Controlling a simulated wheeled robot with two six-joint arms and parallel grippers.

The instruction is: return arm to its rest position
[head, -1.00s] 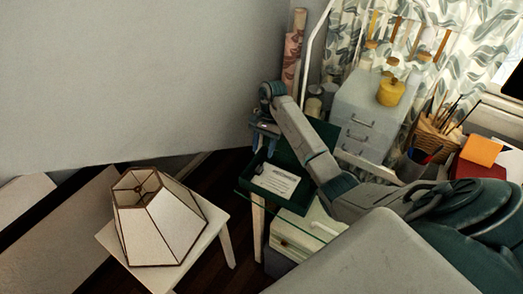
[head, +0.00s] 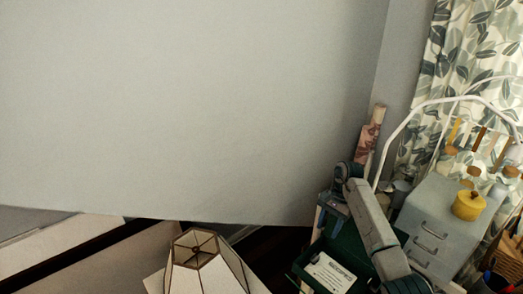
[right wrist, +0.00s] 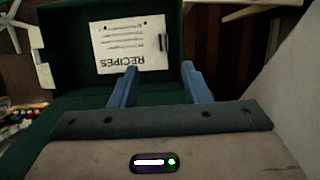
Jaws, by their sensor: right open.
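My right arm reaches in from the lower right in the head view. Its gripper (head: 326,210) is beside the dark green open box (head: 352,247). In the right wrist view, the two blue fingers of this gripper (right wrist: 162,86) are apart with nothing between them. They point toward the box (right wrist: 62,50). A white card (right wrist: 130,45) headed RECIPES lies inside the box, and it also shows in the head view (head: 331,272). My left gripper is not in view.
A grey drawer unit (head: 440,225) with a yellow pot (head: 468,205) on top stands right of the arm. A patterned roll (head: 369,140) leans in the corner. A lampshade (head: 200,265) is at the bottom. A curtain (head: 465,60) hangs at the right.

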